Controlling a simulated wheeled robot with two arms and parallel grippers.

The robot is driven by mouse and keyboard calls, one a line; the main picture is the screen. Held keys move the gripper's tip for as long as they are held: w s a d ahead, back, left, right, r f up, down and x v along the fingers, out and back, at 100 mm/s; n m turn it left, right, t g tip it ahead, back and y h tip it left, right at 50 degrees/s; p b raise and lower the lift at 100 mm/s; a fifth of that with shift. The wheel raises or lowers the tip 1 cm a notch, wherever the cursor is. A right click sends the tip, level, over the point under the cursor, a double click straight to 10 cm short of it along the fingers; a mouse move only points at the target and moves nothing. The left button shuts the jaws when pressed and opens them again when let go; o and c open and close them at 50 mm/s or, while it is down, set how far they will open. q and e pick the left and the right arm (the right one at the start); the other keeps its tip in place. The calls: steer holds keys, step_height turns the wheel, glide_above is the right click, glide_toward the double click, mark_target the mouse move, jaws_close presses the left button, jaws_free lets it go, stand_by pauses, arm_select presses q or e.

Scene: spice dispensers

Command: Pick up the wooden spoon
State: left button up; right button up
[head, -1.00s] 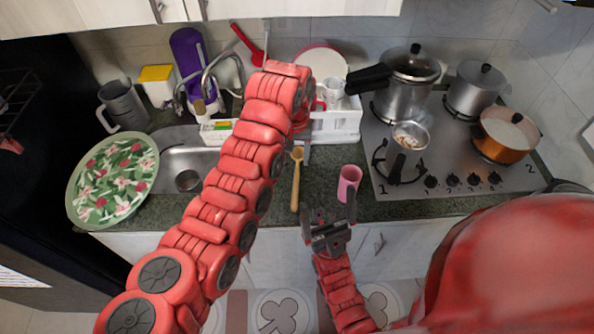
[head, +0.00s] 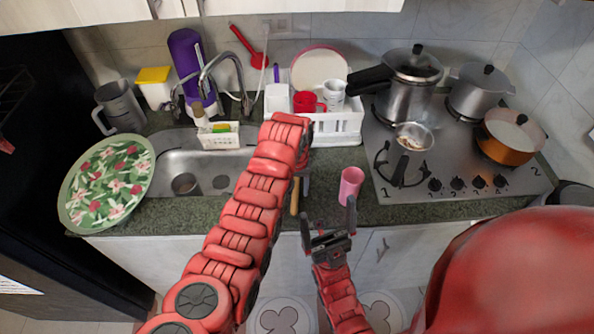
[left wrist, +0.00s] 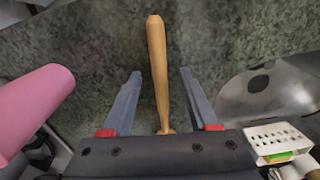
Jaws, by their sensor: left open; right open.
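The wooden spoon lies on the dark green countertop; its light handle (head: 295,197) shows beside my left arm in the head view, and the rest is hidden behind the arm. In the left wrist view the spoon handle (left wrist: 156,42) runs between the fingers of my left gripper (left wrist: 160,74). That gripper is open, with a finger on each side of the handle and a gap on both sides. The spoon's other end is hidden behind the gripper body. My right gripper (head: 328,228) is open and empty in front of the counter edge.
A pink cup (head: 350,186) stands right of the spoon. Behind is a white dish rack (head: 340,128) with a red mug (head: 308,102). The sink (head: 190,160) and a floral tray (head: 68,215) are left; a stove (head: 460,160) with pots is right.

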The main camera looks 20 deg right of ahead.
arm_select(q)
steer(key=shift+f, duration=0.55)
jaws_close()
steer(key=shift+r, duration=0.1)
